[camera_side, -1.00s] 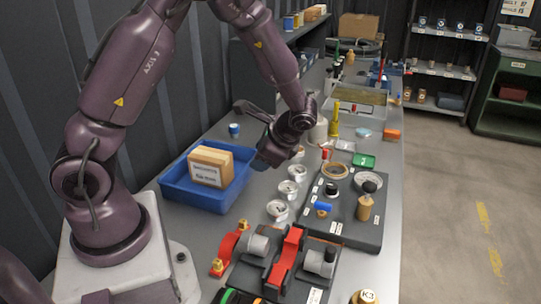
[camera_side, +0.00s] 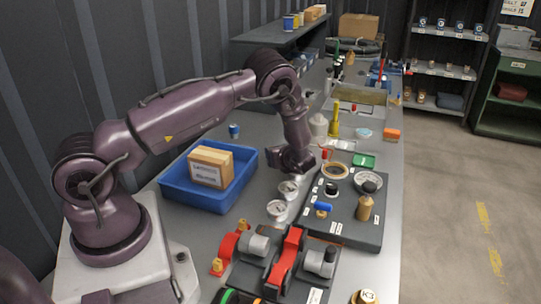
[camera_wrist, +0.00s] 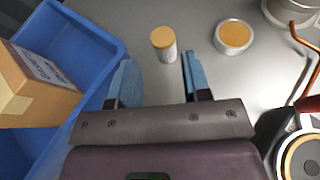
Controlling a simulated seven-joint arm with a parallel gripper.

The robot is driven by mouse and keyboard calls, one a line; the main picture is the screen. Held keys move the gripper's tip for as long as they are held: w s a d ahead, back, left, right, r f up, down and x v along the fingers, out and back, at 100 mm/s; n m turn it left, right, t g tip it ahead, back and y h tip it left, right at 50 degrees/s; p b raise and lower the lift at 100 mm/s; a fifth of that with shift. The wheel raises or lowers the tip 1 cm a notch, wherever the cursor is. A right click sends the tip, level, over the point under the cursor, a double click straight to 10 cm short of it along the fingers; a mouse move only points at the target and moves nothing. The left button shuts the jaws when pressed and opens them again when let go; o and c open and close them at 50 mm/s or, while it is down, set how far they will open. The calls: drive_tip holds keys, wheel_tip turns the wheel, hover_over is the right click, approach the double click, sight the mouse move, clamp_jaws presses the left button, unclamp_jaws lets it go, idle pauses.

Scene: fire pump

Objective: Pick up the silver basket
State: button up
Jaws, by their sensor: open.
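My gripper (camera_side: 292,170) hangs over the bench, right of the blue tray, and hides some of the bench behind it. In the wrist view the gripper (camera_wrist: 157,72) has its two blue-tipped fingers apart, with nothing between them. A silver round bowl-like piece (camera_side: 368,182), perhaps the silver basket, sits on the black board to the right of the gripper. Silver round tins (camera_side: 289,190) stand just below the gripper in the side view. I cannot tell for sure which item is the silver basket.
The blue tray (camera_side: 183,192) holds a cardboard box (camera_side: 211,166). The black board (camera_side: 345,225) carries several small parts. A red and grey fixture (camera_side: 287,258) stands at the front. A yellow-topped cylinder (camera_wrist: 163,42) and a tan-topped silver tin (camera_wrist: 234,36) lie beyond the fingers.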

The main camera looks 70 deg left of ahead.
drive_tip(key=x, duration=0.7)
drive_tip(key=shift+w+d+f, duration=0.1)
drive_tip(key=shift+d+f, duration=0.05)
drive_tip(key=c, duration=0.7)
